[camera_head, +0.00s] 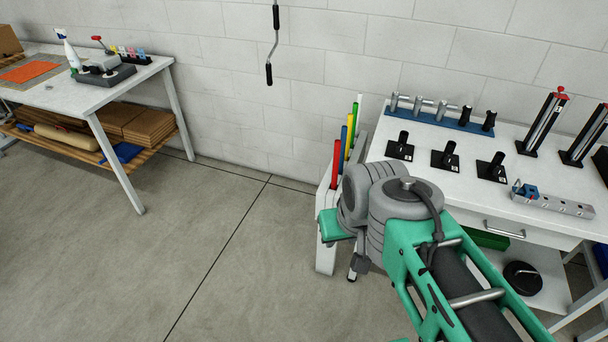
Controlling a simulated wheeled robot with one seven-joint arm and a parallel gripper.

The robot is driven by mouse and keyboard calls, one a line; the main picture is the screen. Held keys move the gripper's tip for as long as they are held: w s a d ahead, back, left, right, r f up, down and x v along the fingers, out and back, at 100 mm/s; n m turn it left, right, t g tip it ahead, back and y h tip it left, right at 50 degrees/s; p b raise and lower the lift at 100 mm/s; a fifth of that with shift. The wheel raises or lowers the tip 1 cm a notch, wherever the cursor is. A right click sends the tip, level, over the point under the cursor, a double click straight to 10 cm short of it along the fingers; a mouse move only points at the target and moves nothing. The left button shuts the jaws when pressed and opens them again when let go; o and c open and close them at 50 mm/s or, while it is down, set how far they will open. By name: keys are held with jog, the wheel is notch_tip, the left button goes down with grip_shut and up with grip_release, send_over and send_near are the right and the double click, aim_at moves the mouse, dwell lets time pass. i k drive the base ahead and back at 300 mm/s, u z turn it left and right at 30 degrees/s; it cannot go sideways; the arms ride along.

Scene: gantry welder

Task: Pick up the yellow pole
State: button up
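The yellow pole (350,135) stands upright in a row of coloured poles at the left end of the white workbench. It is between the blue pole (343,145) and the green pole (354,118). Only its upper part shows; its lower end is hidden in or behind the white holder (328,205). My green and grey arm reaches in from the lower right, with its grey joint in front of the bench, just right of and below the poles. My gripper cannot be made out; the far end of the arm is hidden.
A red pole (336,165) is nearest in the row and a white one (359,104) farthest. The workbench (440,125) holds black fixtures and a blue rack (440,119) with metal parts. Another table (65,95) stands left. The floor (200,235) between them is clear.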

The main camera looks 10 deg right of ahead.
aim_at(350, 116)
jog(key=u, duration=0.65)
jog(key=i, duration=0.5)
jog(key=u, duration=0.45)
jog(key=i, duration=1.9)
jog(key=z, duration=1.3)
jog(key=i, duration=0.6)
jog(key=z, duration=0.4)
